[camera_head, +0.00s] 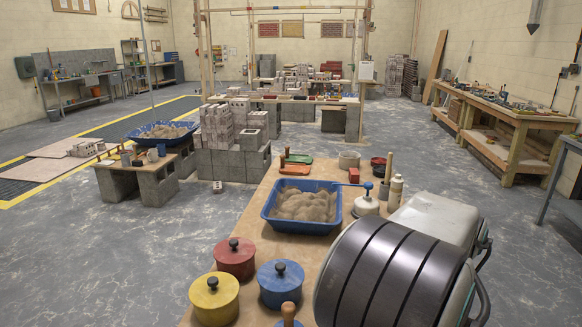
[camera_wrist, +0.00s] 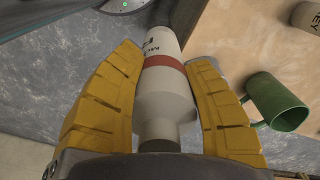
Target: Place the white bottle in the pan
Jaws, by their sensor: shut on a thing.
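In the wrist view my gripper (camera_wrist: 167,56) is shut on a white bottle (camera_wrist: 165,98) with a red band and dark lettering. The two yellow fingers press on its sides, and its narrow neck points toward my palm. Grey floor shows behind the bottle, with a wooden surface to the right. My gripper and the held bottle do not show in the head view. I cannot clearly make out a pan; a blue tub (camera_head: 265,222) of sand stands on the wooden table (camera_head: 262,183) in the head view.
A green mug (camera_wrist: 276,102) is close to the right finger. Lidded red (camera_head: 235,258), yellow (camera_head: 214,297) and blue (camera_head: 280,283) pots stand at the near left of the table. A pale bottle (camera_head: 395,192) stands right of the tub. Concrete blocks (camera_head: 226,164) lie beyond.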

